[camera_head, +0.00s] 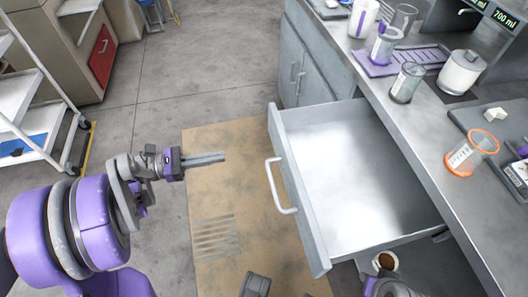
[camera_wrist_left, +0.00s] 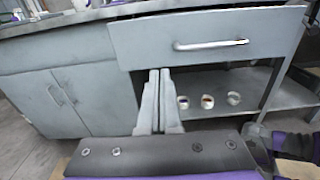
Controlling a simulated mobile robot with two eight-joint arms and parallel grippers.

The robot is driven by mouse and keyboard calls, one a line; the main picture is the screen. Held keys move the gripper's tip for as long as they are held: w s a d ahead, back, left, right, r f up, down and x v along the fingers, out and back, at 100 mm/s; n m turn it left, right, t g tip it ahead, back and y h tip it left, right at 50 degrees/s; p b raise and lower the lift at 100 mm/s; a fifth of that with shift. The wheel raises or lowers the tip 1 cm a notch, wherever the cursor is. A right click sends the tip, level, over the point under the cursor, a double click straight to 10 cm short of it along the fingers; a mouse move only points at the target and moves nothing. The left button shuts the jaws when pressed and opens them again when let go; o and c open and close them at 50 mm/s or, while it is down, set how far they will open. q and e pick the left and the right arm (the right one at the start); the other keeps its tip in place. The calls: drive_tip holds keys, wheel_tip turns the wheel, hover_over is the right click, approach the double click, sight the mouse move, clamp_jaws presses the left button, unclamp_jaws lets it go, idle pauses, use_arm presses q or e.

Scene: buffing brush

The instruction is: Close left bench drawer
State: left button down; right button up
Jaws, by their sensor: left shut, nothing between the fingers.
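The grey bench drawer (camera_head: 350,185) stands pulled far out from under the bench top, and its inside looks empty. Its front panel carries a pale bar handle (camera_head: 276,187). In the left wrist view the drawer front (camera_wrist_left: 270,30) fills the upper right, with the handle (camera_wrist_left: 210,45) across it. My left gripper (camera_head: 223,157) is shut and empty, left of the drawer front and apart from the handle. In the left wrist view its closed fingers (camera_wrist_left: 159,74) point at the lower left of the drawer front. My right gripper cannot be made out.
The bench top (camera_head: 415,145) holds jars, beakers and a purple tray (camera_head: 385,65). Closed cupboard doors (camera_head: 310,75) are beyond the drawer. Small cups (camera_wrist_left: 208,101) stand on a shelf below it. A white cart (camera_head: 35,85) is at far left. Floor around the brown mat (camera_head: 200,195) is clear.

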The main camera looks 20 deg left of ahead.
use_arm(q)
drive_tip(key=b, duration=0.2)
approach(277, 145)
drive_tip(key=x, duration=0.6)
drive_tip(key=shift+w+d+f, duration=0.1)
drive_tip(key=shift+w+d, duration=0.05)
drive_tip(key=shift+d, duration=0.2)
drive_tip(key=x, duration=1.9)
drive_tip(key=r+x, duration=0.1)
drive_tip(key=x, duration=0.8)
drive_tip(key=shift+w+d+p, duration=0.25)
drive_tip(key=shift+d+p, duration=0.1)
drive_tip(key=shift+p, duration=0.05)
drive_tip(key=shift+w+d, duration=0.15)
drive_tip(key=shift+r, duration=0.2)
